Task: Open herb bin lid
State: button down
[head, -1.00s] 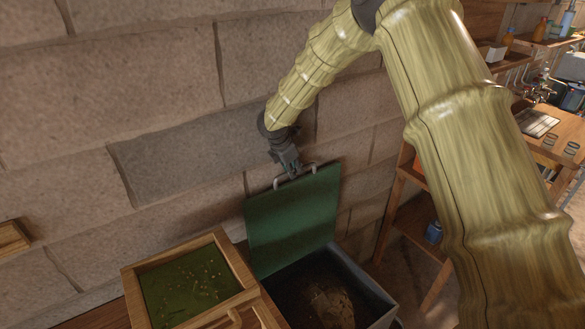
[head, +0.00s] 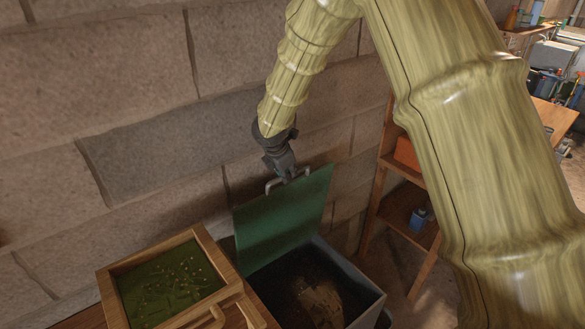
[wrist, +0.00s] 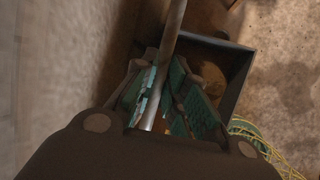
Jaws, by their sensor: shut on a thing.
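The herb bin (head: 362,290) is a grey box with its green lid (head: 285,222) raised and standing near upright at its back, by the stone wall. Dark brown contents with a lighter patch show inside. A pale metal handle (head: 272,184) runs along the lid's top edge. My gripper (head: 287,175) is at this handle, shut on it. In the wrist view the handle bar (wrist: 172,40) passes between the gripper's teal ridged pads (wrist: 170,105), and the open bin (wrist: 238,85) lies beyond.
A wooden-framed tray (head: 108,292) with green contents stands left of the bin. A wooden shelf (head: 400,212) with a blue container (head: 418,219) and an orange box (head: 405,152) is at the right. The stone wall (head: 130,90) is close behind the lid.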

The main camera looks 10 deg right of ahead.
jog(key=shift+s+d, duration=0.15)
jog(key=shift+s, duration=0.25)
jog(key=c, duration=1.7)
grip_release()
jog(key=v, duration=1.2)
